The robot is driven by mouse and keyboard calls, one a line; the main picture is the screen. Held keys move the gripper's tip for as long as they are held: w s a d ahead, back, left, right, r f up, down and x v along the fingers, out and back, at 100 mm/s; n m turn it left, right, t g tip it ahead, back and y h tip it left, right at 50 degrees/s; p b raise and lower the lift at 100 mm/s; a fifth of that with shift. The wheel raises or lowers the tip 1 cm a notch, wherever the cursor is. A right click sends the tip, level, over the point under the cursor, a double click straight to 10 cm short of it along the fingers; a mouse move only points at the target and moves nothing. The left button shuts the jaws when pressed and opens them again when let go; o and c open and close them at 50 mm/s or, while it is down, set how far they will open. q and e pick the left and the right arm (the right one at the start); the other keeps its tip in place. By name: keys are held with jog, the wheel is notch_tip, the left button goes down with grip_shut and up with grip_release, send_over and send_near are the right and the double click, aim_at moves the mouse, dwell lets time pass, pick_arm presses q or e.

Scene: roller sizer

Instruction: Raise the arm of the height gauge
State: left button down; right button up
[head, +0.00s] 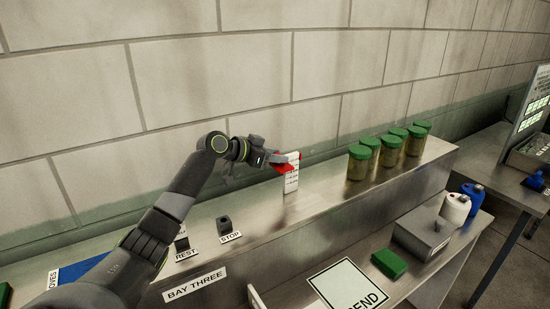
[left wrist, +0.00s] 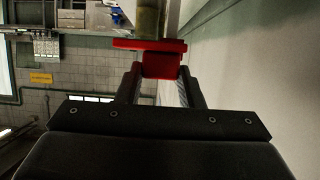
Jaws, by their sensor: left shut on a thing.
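The height gauge (head: 291,183) is a white upright post with dark markings, standing on the metal ledge near the wall. Its red arm (head: 282,167) is near the top of the post. My left gripper (head: 274,158) reaches in from the left at the arm's height and is shut on it. In the left wrist view, the red arm (left wrist: 160,64) sits between the two dark fingers (left wrist: 160,82), with a wider red bar across its far side. The fingers hide part of the arm. My right gripper is not in view.
Several green-lidded jars (head: 373,153) stand on the ledge to the right. Dark blocks by the REST and STOP labels (head: 230,237) are at the left. Below are a grey box (head: 420,232), a green block (head: 389,263) and a sign (head: 346,287). The wall is close behind.

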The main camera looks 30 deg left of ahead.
pick_arm(q)
jog(key=c, duration=1)
grip_release()
jog(key=shift+r, duration=0.25)
jog(key=shift+o, duration=0.2)
jog(key=shift+s+a, duration=0.1)
jog(key=shift+s+a, duration=0.15)
jog(key=shift+s, duration=0.05)
jog(key=b+v, duration=0.7)
jog(key=v, duration=0.9)
jog(key=shift+s+r, duration=0.15)
jog(key=shift+s, duration=0.25)
